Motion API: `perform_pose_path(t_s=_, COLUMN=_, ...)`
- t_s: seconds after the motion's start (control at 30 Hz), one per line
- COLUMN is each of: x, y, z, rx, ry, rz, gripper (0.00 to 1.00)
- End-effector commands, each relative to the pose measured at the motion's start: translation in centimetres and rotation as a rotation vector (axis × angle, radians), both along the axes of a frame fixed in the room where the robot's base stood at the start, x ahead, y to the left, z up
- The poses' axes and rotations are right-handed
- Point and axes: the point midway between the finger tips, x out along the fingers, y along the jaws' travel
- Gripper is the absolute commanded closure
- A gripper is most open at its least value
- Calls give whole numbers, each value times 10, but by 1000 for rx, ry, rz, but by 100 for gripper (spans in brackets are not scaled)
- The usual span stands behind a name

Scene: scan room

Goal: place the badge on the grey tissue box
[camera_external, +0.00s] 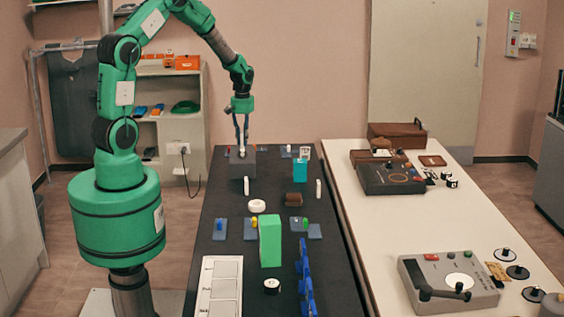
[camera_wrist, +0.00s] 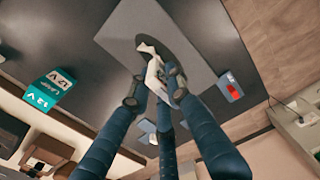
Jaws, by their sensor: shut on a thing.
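The grey tissue box (camera_external: 242,168) stands at the far left end of the dark table. In the wrist view, its grey top (camera_wrist: 150,16) shows a dark oval opening with white tissue (camera_wrist: 147,48) sticking out. My gripper (camera_external: 241,148) points down directly over the box. In the wrist view, its fingertips (camera_wrist: 155,91) are close together with a white piece between them, which I take to be the badge (camera_wrist: 154,78). Its outline is hard to separate from the tissue. I cannot tell whether the badge touches the box.
A teal box (camera_external: 300,171) stands right of the tissue box. A red and blue item (camera_wrist: 230,87) lies close beside it in the wrist view. A tall green block (camera_external: 270,241) and a white roll (camera_external: 257,206) stand nearer the camera. A white table (camera_external: 350,205) runs along the right.

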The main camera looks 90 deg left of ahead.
Motion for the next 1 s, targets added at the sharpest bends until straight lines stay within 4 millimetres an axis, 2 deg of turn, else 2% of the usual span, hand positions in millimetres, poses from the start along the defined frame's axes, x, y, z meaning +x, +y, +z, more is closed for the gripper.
perform_pose_path(t_s=0.3, x=0, y=0, z=-32, rx=-1, ry=1, rz=0, gripper=100)
perform_pose_path(t_s=0.8, x=0, y=0, z=-37, rx=-1, ry=1, rz=0, gripper=100)
perform_pose_path(t_s=0.83, x=0, y=0, z=-36, rx=-1, ry=1, rz=0, gripper=77)
perform_pose_path(t_s=0.9, x=0, y=0, z=-36, rx=-1, ry=1, rz=0, gripper=64)
perform_pose_path(t_s=1.0, x=0, y=0, z=-36, rx=-1, ry=1, rz=0, gripper=64)
